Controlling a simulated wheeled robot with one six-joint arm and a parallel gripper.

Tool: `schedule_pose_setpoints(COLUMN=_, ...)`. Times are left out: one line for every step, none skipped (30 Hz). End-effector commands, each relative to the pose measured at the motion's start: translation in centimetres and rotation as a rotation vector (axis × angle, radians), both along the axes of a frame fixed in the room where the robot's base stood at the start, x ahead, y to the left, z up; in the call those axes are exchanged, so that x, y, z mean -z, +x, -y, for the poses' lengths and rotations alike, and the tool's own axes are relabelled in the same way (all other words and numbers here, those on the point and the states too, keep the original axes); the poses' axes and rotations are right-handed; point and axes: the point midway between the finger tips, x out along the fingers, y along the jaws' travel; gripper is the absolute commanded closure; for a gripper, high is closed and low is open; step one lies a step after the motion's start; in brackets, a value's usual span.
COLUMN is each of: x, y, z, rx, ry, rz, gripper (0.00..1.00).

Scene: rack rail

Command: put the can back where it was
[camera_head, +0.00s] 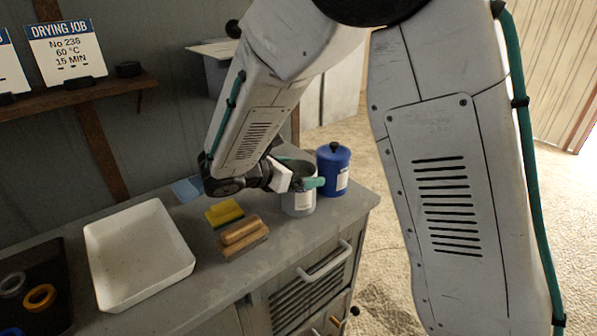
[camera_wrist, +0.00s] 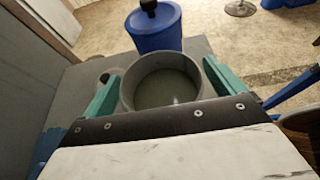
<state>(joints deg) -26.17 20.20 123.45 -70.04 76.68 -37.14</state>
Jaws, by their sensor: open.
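The can (camera_head: 299,203) is a grey, open-topped cylinder with a pale label, standing upright on the counter near its right end. In the wrist view its round mouth (camera_wrist: 163,88) faces me and its inside looks empty. My gripper (camera_head: 301,184) is at the can's upper part. In the wrist view the two green fingers of my gripper (camera_wrist: 160,85) stand one on each side of the can, open, with a small gap at least on the left. The can's far side is partly hidden by my wrist in the head view.
A blue lidded canister (camera_head: 334,170) stands right behind the can; it also shows in the wrist view (camera_wrist: 155,30). A yellow sponge (camera_head: 225,212) and a wooden brush (camera_head: 242,236) lie left of it. A white tray (camera_head: 140,250) lies further left. A shelf (camera_head: 80,96) with cards hangs above.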

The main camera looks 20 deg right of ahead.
Motion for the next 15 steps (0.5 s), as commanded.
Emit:
schedule_pose_setpoints(x=-0.3, y=0.0, z=-0.1, rx=0.0, ry=0.001, rz=0.002, gripper=0.05)
schedule_pose_setpoints(x=-0.4, y=-0.1, z=-0.5, rx=-0.001, ry=0.001, rz=0.001, gripper=0.05)
schedule_pose_setpoints(x=-0.6, y=-0.2, z=-0.9, rx=-0.001, ry=0.002, rz=0.002, gripper=0.05)
schedule_pose_setpoints(x=-0.8, y=-0.3, z=-1.4, rx=-0.002, ry=0.001, rz=0.003, gripper=0.05)
schedule_pose_setpoints(x=-1.0, y=-0.5, z=-1.9, rx=-0.003, ry=0.001, rz=0.002, gripper=0.05)
schedule_pose_setpoints(x=-1.3, y=-0.7, z=-2.6, rx=-0.004, ry=0.002, rz=0.002, gripper=0.05)
schedule_pose_setpoints(x=-1.5, y=-0.9, z=-3.2, rx=-0.004, ry=0.002, rz=0.002, gripper=0.05)
schedule_pose_setpoints(x=-1.8, y=-1.1, z=-3.7, rx=-0.004, ry=0.001, rz=0.003, gripper=0.05)
schedule_pose_setpoints(x=-2.1, y=-1.4, z=-4.6, rx=-0.005, ry=0.002, rz=0.003, gripper=0.05)
schedule_pose_setpoints(x=-2.4, y=-1.6, z=-5.2, rx=-0.005, ry=0.002, rz=0.004, gripper=0.05)
schedule_pose_setpoints(x=-2.7, y=-1.8, z=-5.7, rx=-0.005, ry=0.001, rz=0.004, gripper=0.05)
schedule_pose_setpoints(x=-3.0, y=-2.0, z=-6.5, rx=-0.004, ry=0.002, rz=0.003, gripper=0.05)
schedule_pose_setpoints(x=-3.2, y=-2.2, z=-7.0, rx=-0.004, ry=0.001, rz=0.004, gripper=0.05)
schedule_pose_setpoints(x=-3.4, y=-2.4, z=-7.5, rx=-0.004, ry=0.001, rz=0.003, gripper=0.05)
schedule_pose_setpoints(x=-3.7, y=-2.6, z=-8.2, rx=-0.004, ry=0.001, rz=0.001, gripper=0.05)
